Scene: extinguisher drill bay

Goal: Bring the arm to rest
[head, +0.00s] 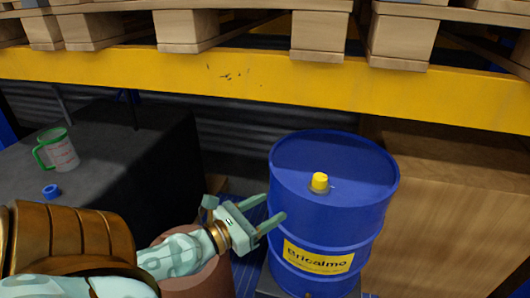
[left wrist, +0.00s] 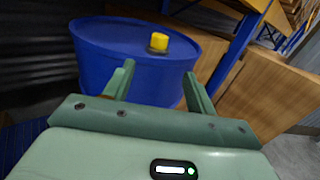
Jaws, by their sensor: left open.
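My left gripper (head: 268,212) reaches in from the lower left in the head view. Its two fingers are apart with nothing between them. It is beside the left side of a blue drum (head: 333,215) with a yellow cap (head: 320,182) on its top and a yellow label. In the left wrist view the open fingers (left wrist: 160,85) point toward the drum (left wrist: 130,70), and the yellow cap (left wrist: 159,42) shows beyond them. I cannot tell whether a fingertip touches the drum. My right gripper is not in view.
A dark table (head: 110,150) at the left holds a clear measuring jug (head: 62,152) with a green handle and a small blue ring (head: 51,191). A yellow rack beam (head: 240,80) with wooden pallets (head: 320,32) crosses above. A large wooden box (head: 440,215) stands right of the drum.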

